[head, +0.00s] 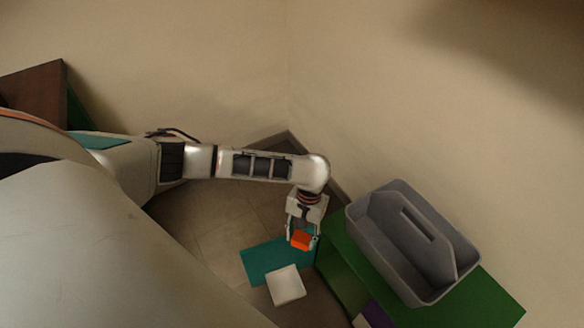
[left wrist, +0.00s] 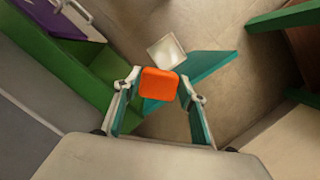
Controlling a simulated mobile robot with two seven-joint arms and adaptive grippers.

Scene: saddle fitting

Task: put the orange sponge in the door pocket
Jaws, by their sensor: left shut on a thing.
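The orange sponge (head: 301,240) is between the fingers of my left gripper (head: 302,238), and it also shows in the left wrist view (left wrist: 159,84). My left gripper (left wrist: 158,90) is shut on it, with one finger on each side. The sponge is held in the air. The white door pocket (head: 286,286) lies below and a little left of the sponge in the head view, beside the teal door (head: 262,262). My right gripper is not in view.
A grey caddy (head: 384,262) with a central handle stands on the green cabinet (head: 490,300), right of my left gripper. A purple thing (head: 376,315) shows low in the cabinet. Brown and green furniture (head: 35,85) stands at far left. Bare tiled floor (head: 215,225) lies left of the door.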

